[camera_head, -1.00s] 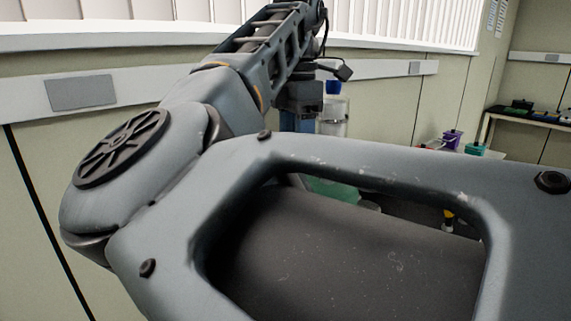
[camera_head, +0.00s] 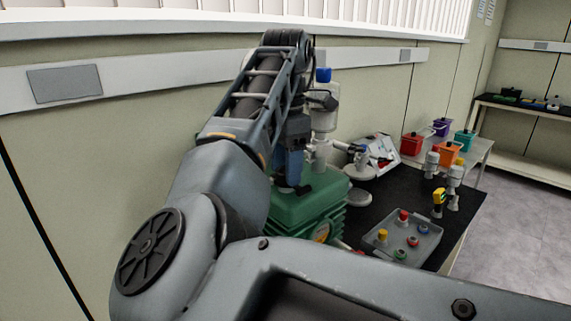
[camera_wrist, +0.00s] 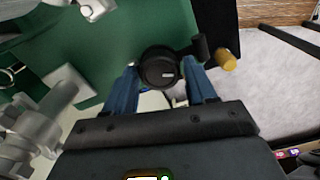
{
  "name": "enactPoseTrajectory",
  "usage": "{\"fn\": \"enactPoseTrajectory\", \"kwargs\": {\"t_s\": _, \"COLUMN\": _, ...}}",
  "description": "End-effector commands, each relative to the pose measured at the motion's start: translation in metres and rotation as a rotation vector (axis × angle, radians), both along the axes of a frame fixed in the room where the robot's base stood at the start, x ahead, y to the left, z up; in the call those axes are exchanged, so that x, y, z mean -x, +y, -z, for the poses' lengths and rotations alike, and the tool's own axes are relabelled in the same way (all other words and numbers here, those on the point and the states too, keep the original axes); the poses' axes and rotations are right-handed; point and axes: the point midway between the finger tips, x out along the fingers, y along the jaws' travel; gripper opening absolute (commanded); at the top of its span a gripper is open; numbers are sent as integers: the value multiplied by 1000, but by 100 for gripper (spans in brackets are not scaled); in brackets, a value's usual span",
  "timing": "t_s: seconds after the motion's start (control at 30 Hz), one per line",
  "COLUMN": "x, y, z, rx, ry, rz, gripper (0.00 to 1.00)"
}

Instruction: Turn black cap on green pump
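The green pump (camera_head: 310,208) stands on the dark bench in the head view, and its green body (camera_wrist: 120,40) fills the upper left of the wrist view. The black cap (camera_wrist: 158,68), round with a small pale mark, lies between the tips of my gripper's blue fingers (camera_wrist: 160,76). The fingers are spread wider than the cap, with a narrow gap seeming to show on each side. I cannot tell their exact height against it. In the head view my gripper (camera_head: 290,178) points down over the pump's top, and my arm hides part of the pump.
Grey-white pipe fittings (camera_wrist: 45,125) are close at the left of the wrist view. A brass-coloured knob (camera_wrist: 227,60) is at the right. In the head view, a grey tray (camera_head: 425,248) with coloured caps and several coloured boxes (camera_head: 412,144) stand to the right.

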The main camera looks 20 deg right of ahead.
Motion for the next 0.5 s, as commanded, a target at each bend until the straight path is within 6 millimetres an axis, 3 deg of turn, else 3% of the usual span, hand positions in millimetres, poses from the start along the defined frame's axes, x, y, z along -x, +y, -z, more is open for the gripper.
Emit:
{"fn": "enactPoseTrajectory", "kwargs": {"t_s": 0.07, "x": 0, "y": 0, "z": 0, "rx": 0, "ry": 0, "rz": 0, "gripper": 48}}
{"fn": "enactPoseTrajectory", "kwargs": {"t_s": 0.4, "x": 0, "y": 0, "z": 0, "rx": 0, "ry": 0, "rz": 0, "gripper": 15}}
{"fn": "enactPoseTrajectory", "kwargs": {"t_s": 0.5, "x": 0, "y": 0, "z": 0, "rx": 0, "ry": 0, "rz": 1, "gripper": 15}}
